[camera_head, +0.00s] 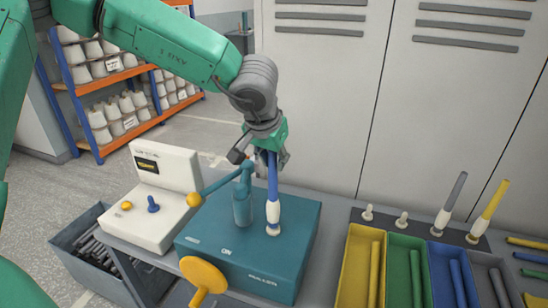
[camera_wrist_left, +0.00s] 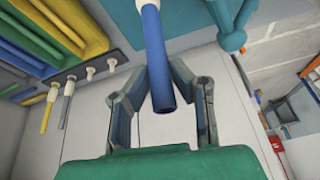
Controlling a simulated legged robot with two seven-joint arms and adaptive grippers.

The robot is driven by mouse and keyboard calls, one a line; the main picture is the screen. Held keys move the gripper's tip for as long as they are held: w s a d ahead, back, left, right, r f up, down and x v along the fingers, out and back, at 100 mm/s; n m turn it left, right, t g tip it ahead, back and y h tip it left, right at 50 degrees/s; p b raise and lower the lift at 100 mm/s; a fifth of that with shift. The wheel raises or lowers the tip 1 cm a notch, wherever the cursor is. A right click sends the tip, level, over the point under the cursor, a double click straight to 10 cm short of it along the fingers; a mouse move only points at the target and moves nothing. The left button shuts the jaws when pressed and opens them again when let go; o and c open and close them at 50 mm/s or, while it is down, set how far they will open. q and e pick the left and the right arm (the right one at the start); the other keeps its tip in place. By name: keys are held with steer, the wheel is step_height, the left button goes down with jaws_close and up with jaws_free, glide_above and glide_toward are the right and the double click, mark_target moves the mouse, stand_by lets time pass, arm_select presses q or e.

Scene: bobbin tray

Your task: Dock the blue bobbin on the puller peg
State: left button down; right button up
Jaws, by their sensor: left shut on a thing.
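The blue bobbin (camera_head: 272,178) is a slim blue tube with a white lower section, upright over the top of the teal puller box (camera_head: 230,258). Its lower end is at the puller peg spot, where a white and blue base (camera_head: 273,229) shows; I cannot tell how fully it is seated. My left gripper (camera_head: 270,158) is shut on the upper end of the bobbin. In the left wrist view, the blue bobbin (camera_wrist_left: 157,62) lies between the fingers of the left gripper (camera_wrist_left: 160,92). My right gripper is not in view.
A teal post with a yellow-balled lever (camera_head: 194,200) stands close left of the bobbin. A white control box (camera_head: 152,200) is further left. At right are colored bins (camera_head: 358,270) and a rack with empty white pegs (camera_head: 401,219), a grey bobbin (camera_head: 453,195) and a yellow bobbin (camera_head: 492,205).

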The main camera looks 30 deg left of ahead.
arm_select(q)
steer(key=shift+p, duration=0.3)
stand_by(0.6)
steer(key=shift+p, duration=0.65)
steer(key=shift+f, duration=0.5)
steer(key=c, duration=1.7)
jaws_free()
steer(key=p+v, duration=0.3)
steer(key=shift+s+r+p, duration=0.1)
steer(key=shift+r+p, duration=0.1)
steer(key=shift+p, duration=0.1)
steer(key=shift+p+v, duration=0.5)
steer(key=shift+v, duration=3.35)
